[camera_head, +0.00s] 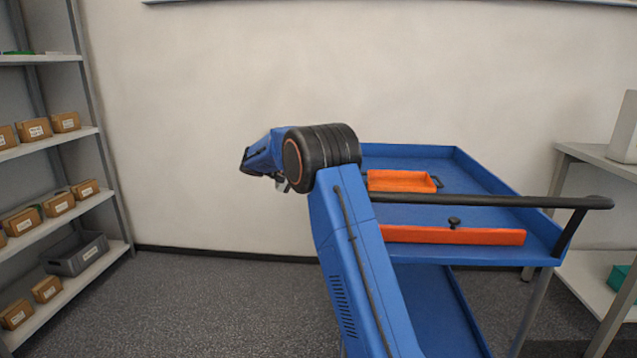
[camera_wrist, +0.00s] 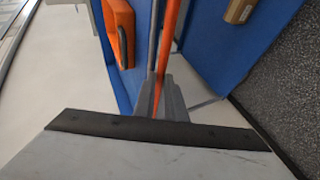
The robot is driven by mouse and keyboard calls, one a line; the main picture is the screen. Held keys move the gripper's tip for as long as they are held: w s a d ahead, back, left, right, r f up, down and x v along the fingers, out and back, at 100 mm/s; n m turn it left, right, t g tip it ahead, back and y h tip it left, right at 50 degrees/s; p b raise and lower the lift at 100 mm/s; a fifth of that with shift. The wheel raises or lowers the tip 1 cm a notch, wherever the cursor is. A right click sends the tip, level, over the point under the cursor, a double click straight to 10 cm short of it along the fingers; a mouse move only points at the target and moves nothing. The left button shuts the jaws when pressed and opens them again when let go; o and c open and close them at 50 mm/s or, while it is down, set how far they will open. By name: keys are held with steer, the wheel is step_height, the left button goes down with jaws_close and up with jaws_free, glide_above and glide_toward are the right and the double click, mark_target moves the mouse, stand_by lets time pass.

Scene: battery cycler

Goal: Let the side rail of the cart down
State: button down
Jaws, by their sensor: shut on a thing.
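The blue cart (camera_head: 470,170) stands at right in the head view. Its orange side rail (camera_head: 490,237) runs along the near edge of the top tray and looks raised, with a dark knob (camera_head: 454,222) at its upper edge. In the wrist view the rail (camera_wrist: 171,30) shows as a narrow orange strip, seen nearly edge-on. My gripper (camera_wrist: 163,88) is shut on this rail, its grey fingers on either side of the strip. In the head view my arm hides the rail's left end, and the fingers cannot be made out.
An orange tray (camera_head: 400,181) lies on the cart top; it also shows in the wrist view (camera_wrist: 120,32). A black push handle (camera_head: 500,201) crosses the cart's near right. A brown box (camera_wrist: 240,10) shows in the wrist view. Shelves with boxes (camera_head: 60,204) stand left; floor between is clear.

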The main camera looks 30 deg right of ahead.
steer(key=shift+a+f, duration=0.1)
steer(key=shift+f, duration=0.2)
steer(key=c, duration=1.8)
jaws_free()
steer(key=shift+a, duration=0.1)
steer(key=v, duration=1.7)
steer(key=shift+r, duration=0.1)
